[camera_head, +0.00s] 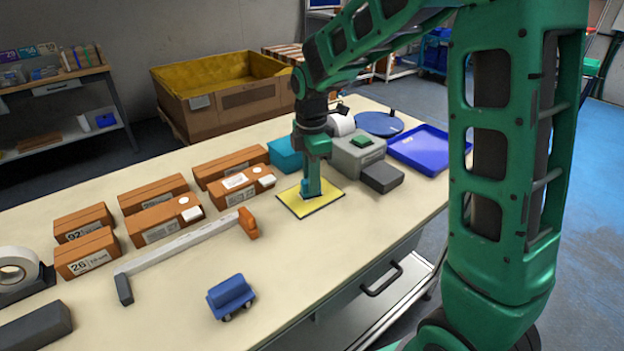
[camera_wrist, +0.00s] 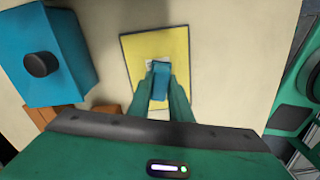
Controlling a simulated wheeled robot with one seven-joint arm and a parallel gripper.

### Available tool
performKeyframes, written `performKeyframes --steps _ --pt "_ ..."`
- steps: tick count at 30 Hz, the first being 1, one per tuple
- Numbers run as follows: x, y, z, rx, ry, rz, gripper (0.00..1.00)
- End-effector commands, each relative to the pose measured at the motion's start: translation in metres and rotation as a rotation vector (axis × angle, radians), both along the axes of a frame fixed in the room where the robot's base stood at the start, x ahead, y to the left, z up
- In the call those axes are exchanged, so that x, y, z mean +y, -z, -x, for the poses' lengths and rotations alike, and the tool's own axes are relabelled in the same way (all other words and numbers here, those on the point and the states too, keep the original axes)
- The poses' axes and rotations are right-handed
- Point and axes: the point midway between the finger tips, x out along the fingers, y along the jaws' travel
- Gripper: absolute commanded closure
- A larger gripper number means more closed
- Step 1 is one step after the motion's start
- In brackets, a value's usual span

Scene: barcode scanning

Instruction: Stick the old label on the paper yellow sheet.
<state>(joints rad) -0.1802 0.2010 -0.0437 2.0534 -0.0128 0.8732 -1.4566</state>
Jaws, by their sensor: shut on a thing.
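The yellow paper sheet (camera_head: 332,191) lies flat on the table, to the right of the brown boxes in the head view. In the wrist view the sheet (camera_wrist: 178,44) fills the area around my fingertips. My gripper (camera_head: 310,193) points down over the middle of the sheet. In the wrist view my gripper (camera_wrist: 161,85) is shut on a small blue piece (camera_wrist: 161,76). A small white label (camera_wrist: 150,64) shows at its tip, against the sheet and partly hidden. I cannot tell whether the label still clings to the blue piece.
Several brown boxes (camera_head: 165,216) stand to the left. A teal box (camera_head: 284,155) and a grey machine (camera_head: 357,152) stand just behind the sheet. A blue tray (camera_head: 428,147) is at right.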

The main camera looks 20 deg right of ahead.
Motion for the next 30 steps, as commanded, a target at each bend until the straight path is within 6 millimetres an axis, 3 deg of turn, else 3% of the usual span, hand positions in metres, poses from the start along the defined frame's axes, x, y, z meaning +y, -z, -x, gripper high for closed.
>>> performKeyframes --steps 16,30 --pt "0.0 0.001 0.001 0.004 0.0 0.0 1.0" --pt "0.0 -0.031 0.0 0.0 0.0 0.0 1.0"
